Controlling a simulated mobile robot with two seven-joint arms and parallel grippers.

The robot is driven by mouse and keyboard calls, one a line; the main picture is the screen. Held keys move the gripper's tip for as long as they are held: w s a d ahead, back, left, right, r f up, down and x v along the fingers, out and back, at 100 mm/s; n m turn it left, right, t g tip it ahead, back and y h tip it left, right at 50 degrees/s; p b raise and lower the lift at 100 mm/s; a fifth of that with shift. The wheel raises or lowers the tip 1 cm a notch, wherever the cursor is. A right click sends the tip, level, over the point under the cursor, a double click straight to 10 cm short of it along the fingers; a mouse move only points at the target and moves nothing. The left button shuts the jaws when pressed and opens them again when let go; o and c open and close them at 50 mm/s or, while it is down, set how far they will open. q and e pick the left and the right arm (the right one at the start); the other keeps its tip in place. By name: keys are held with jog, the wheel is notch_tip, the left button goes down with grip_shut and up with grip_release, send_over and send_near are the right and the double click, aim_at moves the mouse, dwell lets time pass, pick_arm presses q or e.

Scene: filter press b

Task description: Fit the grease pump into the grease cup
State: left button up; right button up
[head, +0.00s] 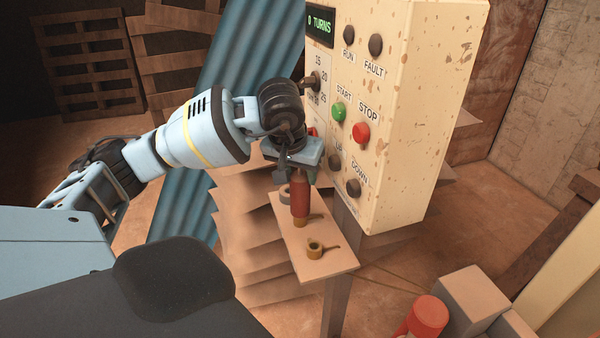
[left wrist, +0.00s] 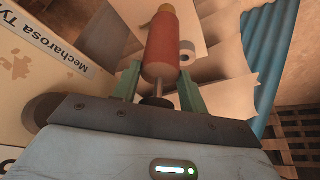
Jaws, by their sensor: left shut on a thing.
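The grease pump (head: 300,195) is a red cylinder with a brass lower end, held about upright over a small pale shelf (head: 335,263). My left gripper (head: 298,170) is shut on its upper end. In the left wrist view, the red pump (left wrist: 162,48) lies between the two green fingers of my left gripper (left wrist: 160,85). A small hollow brass cup (head: 315,249), which looks like the grease cup, sits on the shelf, in front of the pump and apart from it. I cannot tell whether the pump's lower end touches the shelf. My right gripper is not in view.
A pale ring-shaped roll (head: 285,194) is close behind the pump on the shelf. A cream control box (head: 425,110) with buttons and knobs stands just right of my left gripper. A red-topped cylinder (head: 427,315) and grey blocks (head: 474,295) are at lower right.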

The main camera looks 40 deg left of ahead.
pick_arm(q)
jog(key=shift+f, duration=0.15)
jog(key=o, duration=1.1)
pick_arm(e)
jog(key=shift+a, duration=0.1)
pick_arm(q)
jog(key=shift+o, duration=0.6)
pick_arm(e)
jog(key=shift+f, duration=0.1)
pick_arm(q)
jog(key=shift+r, duration=0.3)
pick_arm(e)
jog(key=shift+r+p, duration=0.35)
pick_arm(q)
jog(key=v, duration=1.1)
jog(key=shift+s+r, duration=0.2)
jog(key=shift+r, duration=0.15)
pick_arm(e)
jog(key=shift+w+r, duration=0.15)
